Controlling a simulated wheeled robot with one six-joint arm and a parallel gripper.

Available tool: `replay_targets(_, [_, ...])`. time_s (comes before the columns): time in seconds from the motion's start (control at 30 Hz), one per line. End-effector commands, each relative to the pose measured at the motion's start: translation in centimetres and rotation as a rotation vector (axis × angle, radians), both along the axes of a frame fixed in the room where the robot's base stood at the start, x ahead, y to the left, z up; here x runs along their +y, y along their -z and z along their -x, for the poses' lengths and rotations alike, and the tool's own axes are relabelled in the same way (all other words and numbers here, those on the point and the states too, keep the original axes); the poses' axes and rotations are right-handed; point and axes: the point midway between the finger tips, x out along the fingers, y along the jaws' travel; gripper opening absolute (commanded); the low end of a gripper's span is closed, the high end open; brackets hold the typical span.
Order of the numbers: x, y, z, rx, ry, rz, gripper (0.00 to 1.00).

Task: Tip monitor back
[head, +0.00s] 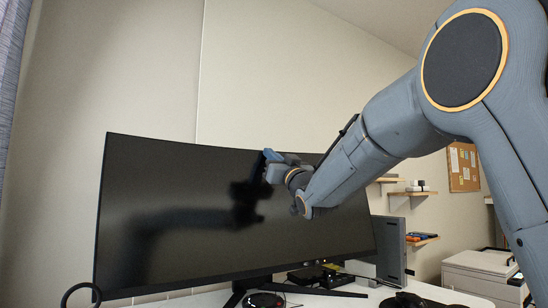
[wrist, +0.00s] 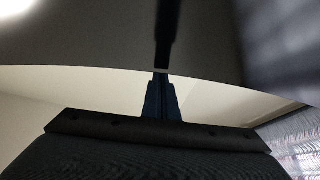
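The monitor (head: 170,200) is a wide, curved black screen on a dark stand on the desk. My gripper (head: 268,155) is in front of its upper part, near the middle of the top edge. A dark reflection of my arm shows on the screen. In the wrist view the dark screen (wrist: 90,45) fills the top, and my gripper's two fingers (wrist: 161,78) lie together, shut with nothing between them. Their tips are at or very close to the screen by its edge, meeting their reflection; I cannot tell whether they touch. My arm hides the monitor's upper right part.
A dark round item (head: 263,301) sits by the monitor stand, and a black ring shape (head: 80,295) is at the lower left. A grey upright box (head: 388,250) stands right of the monitor. Wall shelves (head: 412,194) and a white printer (head: 478,270) are further right.

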Motion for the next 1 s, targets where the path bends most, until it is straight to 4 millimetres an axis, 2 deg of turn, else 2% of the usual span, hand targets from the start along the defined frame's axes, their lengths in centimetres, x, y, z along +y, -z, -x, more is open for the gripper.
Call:
replay_targets(0.33, [0.2, -0.2, -0.4, 0.000, 0.000, 0.000, 0.00])
replay_targets(0.8, [-1.8, 2.1, 3.0, 0.000, 0.001, 0.000, 0.00])
replay_targets(1.0, [-1.9, 2.2, 3.2, 0.000, 0.001, 0.000, 0.00])
